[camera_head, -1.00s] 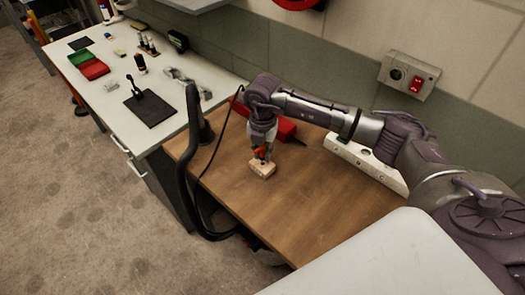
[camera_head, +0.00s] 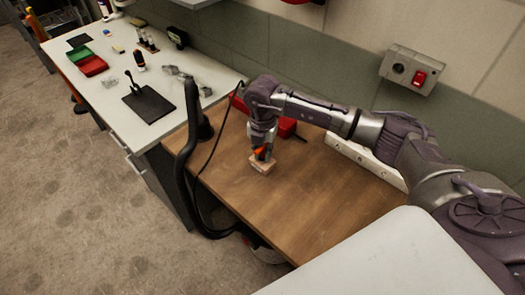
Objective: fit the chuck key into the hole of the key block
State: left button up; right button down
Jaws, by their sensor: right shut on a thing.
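The key block (camera_head: 262,165) is a small light wooden block on the brown wooden bench top. My right gripper (camera_head: 262,149) points down directly above it and is shut on a small orange-coloured thing, which looks like the chuck key (camera_head: 261,153). The key's lower end and the block's hole are too small and covered to make out, so I cannot tell whether the key is in the hole. My left gripper is not in view.
A red object (camera_head: 287,127) lies behind my right gripper. A pale holed bar (camera_head: 366,158) lies along the wall. A black hose (camera_head: 188,130) and cable hang at the bench's left edge. The white table (camera_head: 170,120) holds a black mat (camera_head: 149,106) and tools. The front bench top is clear.

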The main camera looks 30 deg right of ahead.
jog(key=shift+f, duration=0.25)
jog(key=c, duration=1)
grip_release()
jog(key=shift+r, duration=0.2)
jog(key=shift+r+p, duration=1.65)
jog(key=shift+r, duration=0.7)
